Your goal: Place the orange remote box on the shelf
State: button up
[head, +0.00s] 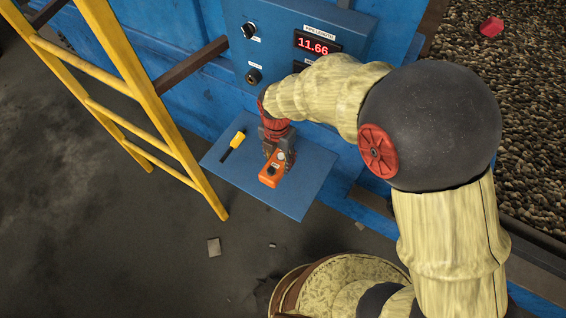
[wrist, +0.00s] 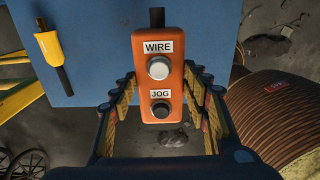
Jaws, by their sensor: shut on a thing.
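The orange remote box (head: 271,176) is held in my gripper (head: 275,150), over the blue shelf (head: 303,190) in the head view. The box also shows in the wrist view (wrist: 159,120), upright in the picture, with a white button marked WIRE and a black button marked JOG. My gripper's fingers (wrist: 161,92) stand on both sides of it. In the wrist view, its upper part lies over the blue shelf (wrist: 100,85) and its lower part reaches past the shelf edge. I cannot tell whether the box touches the shelf.
A yellow ladder (head: 155,105) stands at left. A blue control panel (head: 275,35) with a red 11.66 readout rises behind. A brown coiled pipe (wrist: 275,115) is right of the shelf in the wrist view.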

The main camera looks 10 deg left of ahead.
jog(key=shift+w+d+f, duration=0.3)
jog(key=shift+w+f, duration=0.05)
jog(key=shift+f, duration=0.2)
jog(key=shift+w+d+f, duration=0.3)
jog(key=shift+w+f, duration=0.05)
jog(key=shift+f, duration=0.2)
jog(key=shift+w+f, duration=0.15)
jog(key=shift+f, duration=1.5)
jog(key=shift+f, duration=0.1)
jog(key=o, duration=1.5)
jog(key=shift+c, duration=0.2)
